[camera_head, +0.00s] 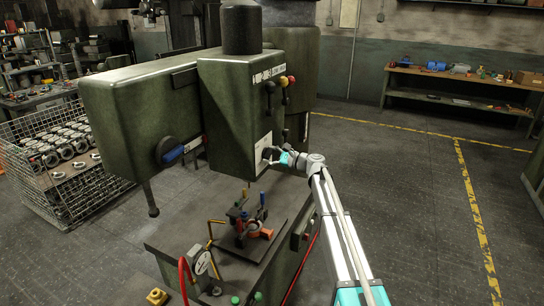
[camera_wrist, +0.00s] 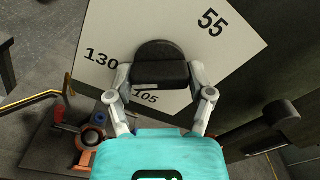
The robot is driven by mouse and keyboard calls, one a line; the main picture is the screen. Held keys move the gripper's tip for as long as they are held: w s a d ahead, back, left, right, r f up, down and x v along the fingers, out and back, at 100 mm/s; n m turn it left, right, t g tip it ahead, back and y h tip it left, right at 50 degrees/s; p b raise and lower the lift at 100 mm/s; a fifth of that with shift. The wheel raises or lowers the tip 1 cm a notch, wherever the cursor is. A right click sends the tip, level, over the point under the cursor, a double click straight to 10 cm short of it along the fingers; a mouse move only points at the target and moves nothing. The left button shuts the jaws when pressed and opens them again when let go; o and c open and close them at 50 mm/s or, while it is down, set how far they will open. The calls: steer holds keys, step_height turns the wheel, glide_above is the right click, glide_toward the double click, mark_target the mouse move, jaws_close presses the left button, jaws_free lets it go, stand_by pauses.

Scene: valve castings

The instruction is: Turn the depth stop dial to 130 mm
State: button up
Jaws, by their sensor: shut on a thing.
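The depth stop dial is a black knob (camera_wrist: 161,58) on a white plate (camera_wrist: 105,28) with printed numbers. In the wrist view 55 is at the upper right, 130 at the left and 105 just below the knob, partly covered. No pointer mark on the knob is clear to me. My gripper (camera_wrist: 162,78) is shut on the knob, one finger at each side. In the head view the white plate (camera_head: 262,141) is on the front of the green drill press head (camera_head: 232,108), and my gripper (camera_head: 274,157) meets the small dark knob there.
A wire basket of castings (camera_head: 52,205) stands left. The floor at right is open.

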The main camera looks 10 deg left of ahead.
steer(key=shift+s+a+f+m, duration=0.1)
steer(key=shift+s+a+m, duration=0.1)
steer(key=shift+m, duration=0.3)
steer(key=o, duration=1.1)
steer(key=shift+w, duration=0.1)
steer(key=shift+d, duration=0.15)
